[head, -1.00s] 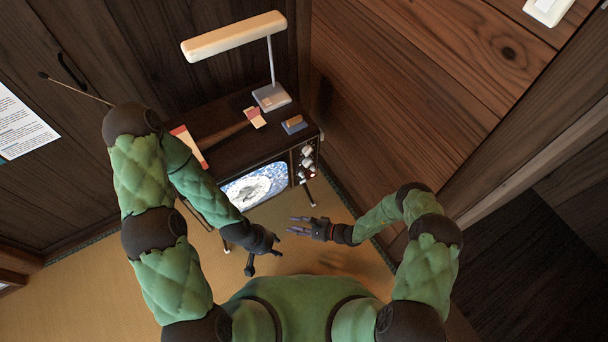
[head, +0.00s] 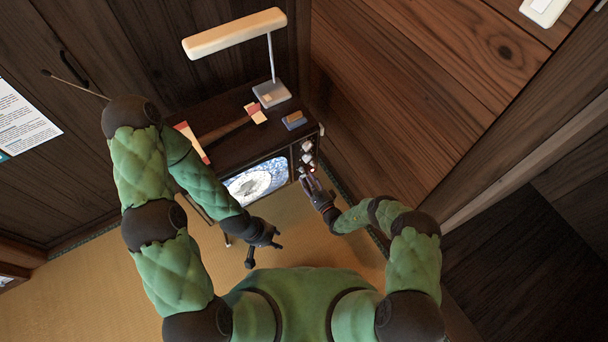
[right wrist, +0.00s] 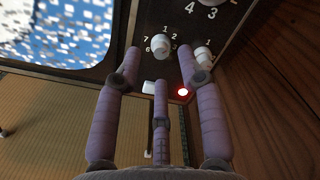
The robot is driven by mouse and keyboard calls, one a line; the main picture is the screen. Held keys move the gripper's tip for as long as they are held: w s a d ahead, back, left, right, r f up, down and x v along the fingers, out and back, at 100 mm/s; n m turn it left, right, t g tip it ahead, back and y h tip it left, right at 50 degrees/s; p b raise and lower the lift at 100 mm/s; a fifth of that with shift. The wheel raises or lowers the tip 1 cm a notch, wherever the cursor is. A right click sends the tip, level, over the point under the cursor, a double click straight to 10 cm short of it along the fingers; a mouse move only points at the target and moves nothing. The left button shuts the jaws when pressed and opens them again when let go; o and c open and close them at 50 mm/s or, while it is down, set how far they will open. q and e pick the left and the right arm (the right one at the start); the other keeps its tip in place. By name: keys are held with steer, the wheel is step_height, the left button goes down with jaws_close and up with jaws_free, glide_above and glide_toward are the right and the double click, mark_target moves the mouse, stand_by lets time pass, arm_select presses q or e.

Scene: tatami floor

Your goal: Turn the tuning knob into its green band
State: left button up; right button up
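The television (head: 291,164) stands in the corner, with a column of white knobs (head: 307,158) at the right of its screen. In the right wrist view, one white knob (right wrist: 160,45) with numbers around it lies between the tips of my right gripper (right wrist: 160,70). A second white knob (right wrist: 203,55) is just right of it, near the right fingertip. I cannot tell which is the tuning knob, and no green band shows. My right gripper (head: 311,184) is open, its three purple fingers spread in front of the panel. My left gripper (head: 264,248) is open and empty, low in front of the screen.
A red light (right wrist: 183,92) and a white button (right wrist: 148,87) sit below the knobs. A lamp (head: 271,94), a fan-like item (head: 190,143) and a small blue box (head: 294,121) are on top of the television. A wooden wall (head: 400,110) stands close at the right.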

mark_target(303, 172)
steer(key=shift+b+x, duration=0.4)
steer(key=shift+x, duration=1.55)
steer(key=shift+c, duration=0.3)
jaws_close()
